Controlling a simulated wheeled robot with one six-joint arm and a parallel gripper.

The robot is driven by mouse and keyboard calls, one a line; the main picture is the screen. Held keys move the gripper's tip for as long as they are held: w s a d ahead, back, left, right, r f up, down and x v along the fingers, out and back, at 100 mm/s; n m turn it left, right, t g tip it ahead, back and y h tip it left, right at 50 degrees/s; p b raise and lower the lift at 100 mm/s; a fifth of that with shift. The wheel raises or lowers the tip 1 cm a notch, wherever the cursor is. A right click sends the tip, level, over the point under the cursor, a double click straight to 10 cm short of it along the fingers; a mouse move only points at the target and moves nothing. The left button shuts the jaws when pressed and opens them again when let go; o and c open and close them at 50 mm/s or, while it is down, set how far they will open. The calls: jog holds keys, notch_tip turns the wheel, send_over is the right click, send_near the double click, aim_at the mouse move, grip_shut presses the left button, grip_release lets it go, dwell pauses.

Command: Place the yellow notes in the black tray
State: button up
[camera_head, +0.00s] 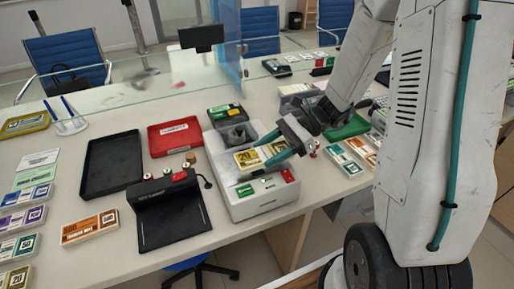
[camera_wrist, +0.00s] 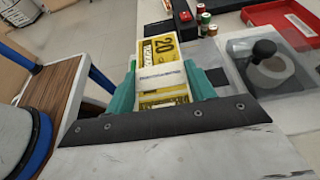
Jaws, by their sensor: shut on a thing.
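The yellow notes (camera_head: 245,159) are a banded bundle marked 20. My gripper (camera_head: 278,155) is shut on them, with its teal fingers at the bundle's sides. In the wrist view the yellow notes (camera_wrist: 161,72) sit between the two fingers (camera_wrist: 163,85), with a white band across them. In the head view the bundle is over the white counting machine (camera_head: 228,178); I cannot tell whether it touches it. The black tray (camera_head: 112,164) lies empty on the counter to the left, beyond the black stand.
A red tray (camera_head: 175,136) lies between the black tray and the machine. A black device (camera_head: 168,212) with small stamps behind it stands in front. Other note bundles (camera_head: 90,227) lie along the left edge. A glass screen (camera_head: 130,80) runs behind.

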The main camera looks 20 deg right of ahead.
jog(key=s+d+r, duration=0.1)
jog(key=s+d, duration=0.4)
jog(key=s, duration=0.5)
